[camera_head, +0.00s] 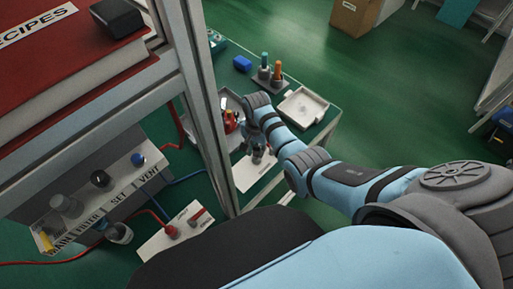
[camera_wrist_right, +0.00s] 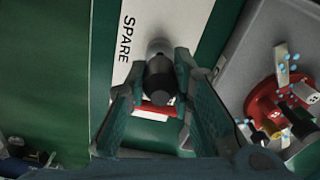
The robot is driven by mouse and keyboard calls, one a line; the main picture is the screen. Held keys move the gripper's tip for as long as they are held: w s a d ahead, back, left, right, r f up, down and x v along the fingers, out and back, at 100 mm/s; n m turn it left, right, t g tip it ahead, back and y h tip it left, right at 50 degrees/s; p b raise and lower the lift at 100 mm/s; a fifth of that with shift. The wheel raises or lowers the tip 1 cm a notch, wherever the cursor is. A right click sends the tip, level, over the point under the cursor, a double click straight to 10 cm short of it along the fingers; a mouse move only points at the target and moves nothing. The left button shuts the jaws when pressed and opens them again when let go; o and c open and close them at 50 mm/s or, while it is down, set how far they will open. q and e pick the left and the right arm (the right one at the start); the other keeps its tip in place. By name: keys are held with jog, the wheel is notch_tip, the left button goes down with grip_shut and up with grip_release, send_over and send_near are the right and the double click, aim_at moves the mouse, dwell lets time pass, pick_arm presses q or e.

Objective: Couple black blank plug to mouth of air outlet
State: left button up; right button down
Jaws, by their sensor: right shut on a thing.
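My right gripper (camera_head: 258,154) reaches down over the small table at the white card. In the right wrist view, its two fingers (camera_wrist_right: 157,72) are shut on a dark plug-like piece (camera_wrist_right: 160,88) with a grey top, seen over the card marked SPARE (camera_wrist_right: 125,45). A red bar shows between the fingers beyond it. I cannot tell whether the piece still touches the card. I cannot make out which is the air outlet. My left gripper is not in view.
A metal frame post (camera_head: 205,100) stands between the panel and the table. A grey tray (camera_wrist_right: 240,50) holds a red part (camera_wrist_right: 285,105). A white dish (camera_head: 303,107) and a stand with bottles (camera_head: 270,80) are at the table's back. A board with red fittings (camera_head: 160,242) lies lower left.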

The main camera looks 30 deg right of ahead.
dwell(0.3)
jog(key=shift+f, duration=0.2)
dwell(0.4)
jog(key=shift+f, duration=0.35)
jog(key=shift+f+b, duration=0.85)
jog(key=shift+b, duration=0.05)
jog(key=c, duration=1.3)
grip_release()
jog(key=shift+r, duration=0.1)
